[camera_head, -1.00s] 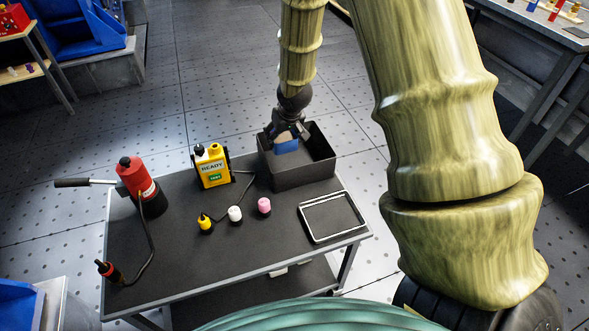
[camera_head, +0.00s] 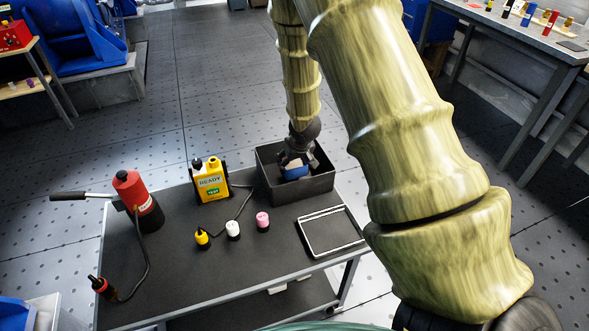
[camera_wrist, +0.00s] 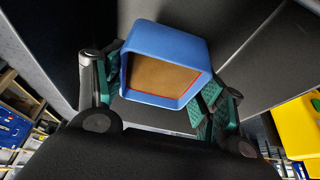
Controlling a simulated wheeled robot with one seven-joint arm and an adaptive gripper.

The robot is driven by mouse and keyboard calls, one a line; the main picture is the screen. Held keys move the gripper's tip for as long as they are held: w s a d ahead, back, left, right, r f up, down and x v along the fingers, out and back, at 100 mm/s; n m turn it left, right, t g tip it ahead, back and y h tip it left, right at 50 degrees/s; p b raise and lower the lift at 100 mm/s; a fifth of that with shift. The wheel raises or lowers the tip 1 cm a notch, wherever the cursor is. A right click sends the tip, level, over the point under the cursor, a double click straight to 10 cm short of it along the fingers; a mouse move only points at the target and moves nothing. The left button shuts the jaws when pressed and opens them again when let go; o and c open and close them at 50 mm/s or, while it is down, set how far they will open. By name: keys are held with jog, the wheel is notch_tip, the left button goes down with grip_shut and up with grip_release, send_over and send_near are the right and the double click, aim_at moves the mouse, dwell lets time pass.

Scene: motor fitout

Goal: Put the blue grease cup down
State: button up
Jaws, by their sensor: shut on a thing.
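The blue grease cup (camera_head: 294,171) is a blue square cup, and brown grease shows in its mouth in the wrist view (camera_wrist: 165,68). My gripper (camera_head: 297,162) is shut on it, with a green-padded finger on each side of the cup (camera_wrist: 160,85). The gripper and cup are down inside the dark open box (camera_head: 309,190) at the back right of the cart top. The near wall of the box stands in front of the lower part. I cannot tell whether the cup touches the box floor.
A cable lies by the tester. The front of the cart is mostly clear.

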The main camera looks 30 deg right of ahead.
jog(key=shift+f, duration=1.7)
jog(key=shift+f, duration=0.1)
jog(key=o, duration=1)
jog(key=shift+o, duration=0.2)
jog(key=v, duration=1.2)
jog(key=shift+p, duration=0.3)
